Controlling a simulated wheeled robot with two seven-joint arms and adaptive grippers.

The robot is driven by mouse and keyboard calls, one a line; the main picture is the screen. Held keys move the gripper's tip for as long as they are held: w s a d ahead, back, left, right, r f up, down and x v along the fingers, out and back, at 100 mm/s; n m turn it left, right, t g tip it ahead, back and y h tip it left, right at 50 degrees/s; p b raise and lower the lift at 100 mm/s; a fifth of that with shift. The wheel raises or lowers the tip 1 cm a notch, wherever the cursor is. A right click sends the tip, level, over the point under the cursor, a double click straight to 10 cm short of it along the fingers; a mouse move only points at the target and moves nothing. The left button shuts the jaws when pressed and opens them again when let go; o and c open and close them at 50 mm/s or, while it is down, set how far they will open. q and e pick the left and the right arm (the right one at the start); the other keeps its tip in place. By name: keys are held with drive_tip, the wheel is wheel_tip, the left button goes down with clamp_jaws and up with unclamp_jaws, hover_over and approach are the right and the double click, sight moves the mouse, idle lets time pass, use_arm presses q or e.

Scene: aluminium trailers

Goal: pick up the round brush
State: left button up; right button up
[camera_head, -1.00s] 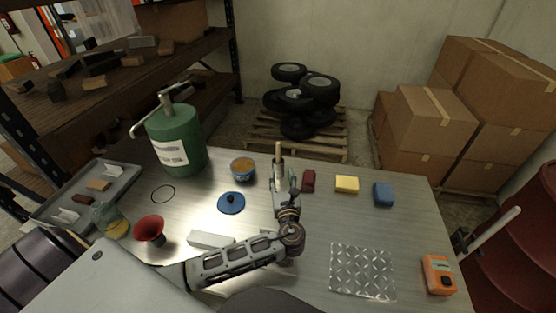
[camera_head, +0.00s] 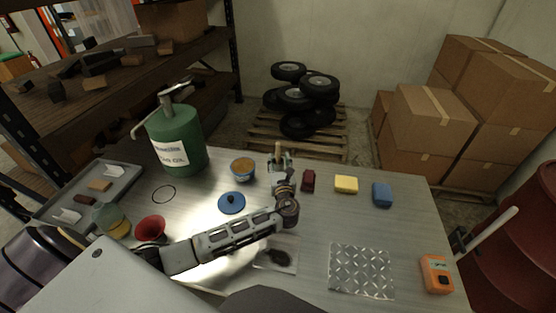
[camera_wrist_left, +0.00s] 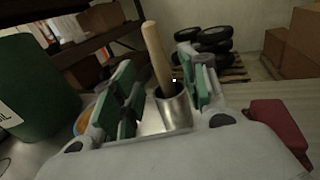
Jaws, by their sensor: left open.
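The round brush shows as a pale wooden handle (camera_wrist_left: 157,55) standing up out of a metal cup (camera_wrist_left: 172,110); its lower end is hidden inside the cup. In the head view the handle (camera_head: 277,149) rises just beyond my left gripper (camera_head: 282,164). In the wrist view my left gripper (camera_wrist_left: 160,82) is open, with green-padded fingers to either side of the handle and cup. Handle and cup show in the gap, and I see no finger closed on the handle. My right gripper is not in view.
A dark red block (camera_head: 308,180), yellow block (camera_head: 346,184) and blue block (camera_head: 382,194) lie right of the gripper. An orange-filled bowl (camera_head: 243,168), blue lid (camera_head: 231,202) and green canister (camera_head: 176,138) stand left. The tread plate (camera_head: 361,271) lies at front right.

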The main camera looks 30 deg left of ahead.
sight(278, 155)
use_arm(q)
drive_tip(key=shift+p+x, duration=0.6)
drive_tip(key=shift+x, duration=1.95)
drive_tip(key=shift+d, duration=0.1)
clamp_jaws()
